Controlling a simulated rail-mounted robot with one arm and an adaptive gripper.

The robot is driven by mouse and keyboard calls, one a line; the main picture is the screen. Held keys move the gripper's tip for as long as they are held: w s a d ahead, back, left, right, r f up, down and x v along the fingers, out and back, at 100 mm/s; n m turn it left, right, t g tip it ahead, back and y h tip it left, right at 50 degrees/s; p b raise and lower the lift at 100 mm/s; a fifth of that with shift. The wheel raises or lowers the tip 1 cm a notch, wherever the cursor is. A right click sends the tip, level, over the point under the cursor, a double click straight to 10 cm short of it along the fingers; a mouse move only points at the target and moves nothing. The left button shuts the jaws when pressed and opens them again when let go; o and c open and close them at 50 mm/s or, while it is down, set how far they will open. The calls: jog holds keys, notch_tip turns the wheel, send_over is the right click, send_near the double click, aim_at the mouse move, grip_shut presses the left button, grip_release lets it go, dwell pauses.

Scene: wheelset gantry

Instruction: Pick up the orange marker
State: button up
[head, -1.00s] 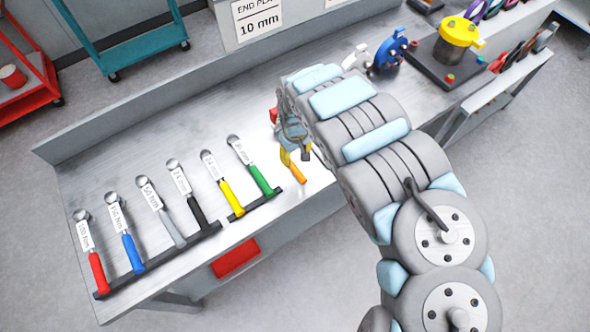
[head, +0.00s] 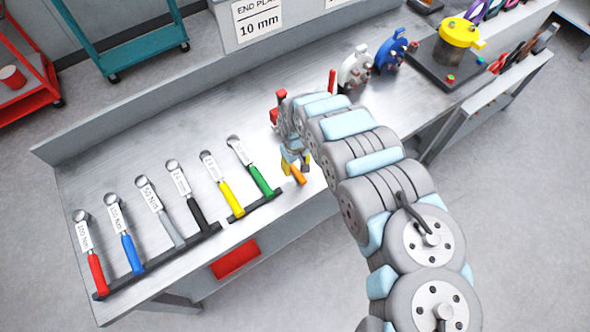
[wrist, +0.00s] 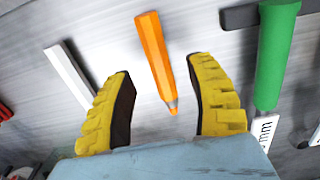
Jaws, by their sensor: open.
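The orange marker (wrist: 155,58) lies on the metal bench top, its pointed tip toward my gripper in the wrist view. In the head view the marker (head: 298,175) shows near the bench's front edge, partly hidden by my gripper. My gripper (wrist: 160,100) is open, with its yellow ridged fingers on either side of the marker's tip end. A gap shows between each finger and the marker. In the head view my gripper (head: 290,166) is low over the bench beside the marker.
A green-handled torque wrench (head: 262,181) lies close left of the marker; it also shows in the wrist view (wrist: 276,55). Several other wrenches lie farther left on black racks (head: 160,262). A white strip (wrist: 70,75) lies beside one finger. Red tools stand behind my arm.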

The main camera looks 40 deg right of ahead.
aim_at(295, 169)
jog(key=shift+w+f, duration=0.2)
jog(key=shift+f, duration=1.75)
grip_shut()
